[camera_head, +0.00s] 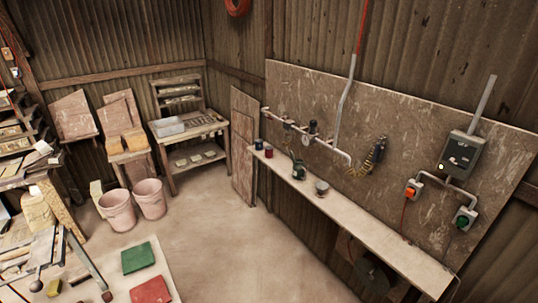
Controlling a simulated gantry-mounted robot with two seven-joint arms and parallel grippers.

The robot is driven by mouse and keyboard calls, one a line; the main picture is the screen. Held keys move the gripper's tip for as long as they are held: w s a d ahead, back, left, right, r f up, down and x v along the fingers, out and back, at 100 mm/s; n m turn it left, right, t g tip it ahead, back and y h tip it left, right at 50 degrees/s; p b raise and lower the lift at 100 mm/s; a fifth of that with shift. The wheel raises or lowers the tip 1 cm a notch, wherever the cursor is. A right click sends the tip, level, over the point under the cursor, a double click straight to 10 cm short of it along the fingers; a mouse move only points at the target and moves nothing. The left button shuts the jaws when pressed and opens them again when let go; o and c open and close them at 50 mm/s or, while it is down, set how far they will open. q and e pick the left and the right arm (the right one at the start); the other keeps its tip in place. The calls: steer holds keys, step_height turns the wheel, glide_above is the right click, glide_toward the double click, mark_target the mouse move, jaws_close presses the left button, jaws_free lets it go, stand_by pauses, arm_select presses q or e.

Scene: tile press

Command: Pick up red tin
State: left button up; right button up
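A small dark red tin (269,152) stands upright near the far left end of the long narrow bench (375,232) along the right wall. A dark blue tin (258,144) stands just left of it, close by. Both are small in this view, so details of their lids cannot be made out. Neither of my grippers is in view.
On the bench to the right of the tins are a dark green device (299,170) and a small grey-green container (321,188). A pipe (310,136) runs above the tins. Two pink buckets (117,210) stand on the floor. The floor before the bench is clear.

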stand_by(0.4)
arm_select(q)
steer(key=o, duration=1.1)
